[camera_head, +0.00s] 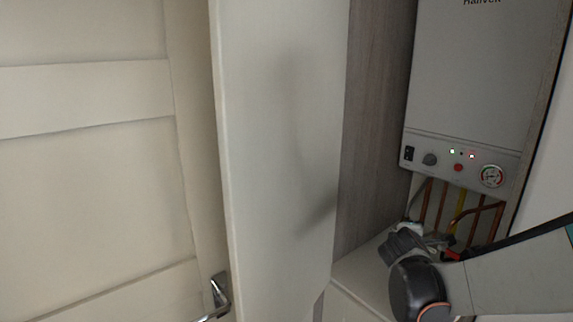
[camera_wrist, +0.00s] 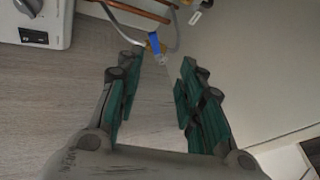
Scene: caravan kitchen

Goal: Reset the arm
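My gripper (camera_wrist: 153,92) is open and empty in the wrist view, with its two green-padded fingers apart. Between and beyond the fingers are the grey wood-grain panel (camera_wrist: 50,110) and a pipe fitting with a blue part (camera_wrist: 154,42). In the head view, my arm reaches in from the right edge, and my gripper (camera_head: 402,243) is at the lower right, partly hidden by my wrist. It is below the white boiler (camera_head: 470,80) and close to the pipes in that view. I cannot tell whether it touches anything.
Copper pipes (camera_head: 440,205) and a yellow pipe hang under the boiler. An open pale cabinet door (camera_head: 280,150) stands upright left of the compartment. A pale ledge (camera_head: 362,268) lies below. A door handle (camera_head: 219,292) is at the bottom, with a closed panelled door at left.

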